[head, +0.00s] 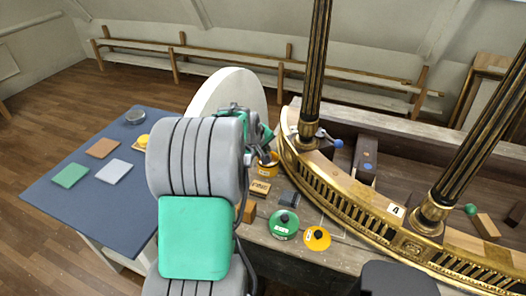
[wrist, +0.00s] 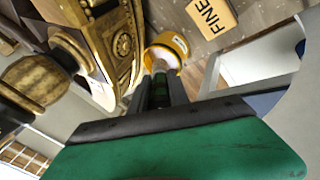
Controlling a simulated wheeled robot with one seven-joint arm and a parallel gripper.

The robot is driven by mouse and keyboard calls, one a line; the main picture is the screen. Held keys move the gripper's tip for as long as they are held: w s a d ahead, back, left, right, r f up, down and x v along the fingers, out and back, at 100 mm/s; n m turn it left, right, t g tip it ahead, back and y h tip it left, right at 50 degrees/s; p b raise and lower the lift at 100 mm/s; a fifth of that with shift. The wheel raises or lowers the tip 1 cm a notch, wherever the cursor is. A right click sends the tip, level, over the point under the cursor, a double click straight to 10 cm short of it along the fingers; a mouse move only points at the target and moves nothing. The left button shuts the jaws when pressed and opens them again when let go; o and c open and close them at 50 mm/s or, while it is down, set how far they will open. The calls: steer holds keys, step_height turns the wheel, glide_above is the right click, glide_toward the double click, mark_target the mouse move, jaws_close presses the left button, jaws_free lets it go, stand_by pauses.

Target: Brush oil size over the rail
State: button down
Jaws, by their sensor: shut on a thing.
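The gilt rail (head: 335,200) curves along the front of the wooden console, with an openwork band and dark fluted columns rising from it. It also shows at the upper left of the wrist view (wrist: 122,45). A yellow pot (head: 268,170) stands on the bench just left of the rail; the wrist view shows its open mouth and pale contents (wrist: 180,42). My gripper (wrist: 160,88) is shut on a slim tool, seemingly the brush (wrist: 160,66), with its tip at or over the pot's mouth. Whether the tip touches the contents I cannot tell. My arm hides part of the bench.
A wooden block marked FINE (wrist: 210,15) lies beside the pot. A blue table (head: 70,205) with coloured pads is at left.

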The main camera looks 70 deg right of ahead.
steer(key=shift+f+b, duration=0.75)
steer(key=shift+f, duration=0.05)
stand_by(1.8)
steer(key=shift+r+p, duration=1.9)
steer(key=shift+r, duration=1.7)
